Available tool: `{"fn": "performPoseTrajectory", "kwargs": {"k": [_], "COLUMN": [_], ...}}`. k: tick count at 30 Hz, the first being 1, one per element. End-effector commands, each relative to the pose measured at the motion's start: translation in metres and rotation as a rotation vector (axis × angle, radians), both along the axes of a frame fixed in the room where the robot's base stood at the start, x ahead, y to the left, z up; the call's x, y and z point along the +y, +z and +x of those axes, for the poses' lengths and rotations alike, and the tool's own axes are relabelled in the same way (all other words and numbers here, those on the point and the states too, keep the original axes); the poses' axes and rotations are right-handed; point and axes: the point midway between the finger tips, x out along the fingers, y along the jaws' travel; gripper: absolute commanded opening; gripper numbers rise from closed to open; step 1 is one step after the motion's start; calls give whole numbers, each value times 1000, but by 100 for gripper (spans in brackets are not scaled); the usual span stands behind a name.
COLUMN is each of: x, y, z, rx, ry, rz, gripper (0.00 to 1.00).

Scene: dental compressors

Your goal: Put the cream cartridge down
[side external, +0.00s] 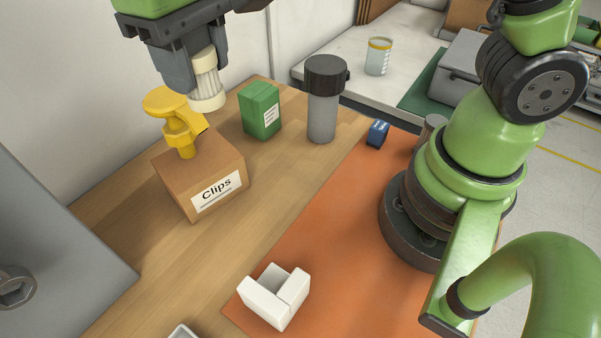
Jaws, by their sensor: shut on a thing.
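The cream cartridge (206,83) is a pale ribbed cylinder with a wider rim at its lower end. It hangs a little tilted at the upper left of the side external view. My gripper (190,72) is shut on its upper part, and the near finger hides some of its left side. The cartridge is in the air, above and behind the box labelled "Clips" (225,172) in the picture. Its lower rim shows close to a yellow valve-like part (172,104) on that box; I cannot tell whether they touch.
A green box (260,112) and a grey canister with a dark lid (322,115) stand behind. A blue block (377,133) and a white angled holder (262,292) are on the orange mat (310,240). Bare wood (275,178) lies between the Clips box and the mat.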

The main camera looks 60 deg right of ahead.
Motion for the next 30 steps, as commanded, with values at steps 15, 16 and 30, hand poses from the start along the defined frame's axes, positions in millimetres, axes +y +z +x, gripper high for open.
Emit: {"fn": "performPoseTrajectory", "kwargs": {"k": [15, 16, 30], "x": [-126, -125, -123], "y": [-6, -13, -100], "z": [-45, -44, -44], "rx": [-1, 4, 8], "ry": [-103, -97, -94], "rz": [6, 5, 4], "gripper": [17, 17, 17]}}
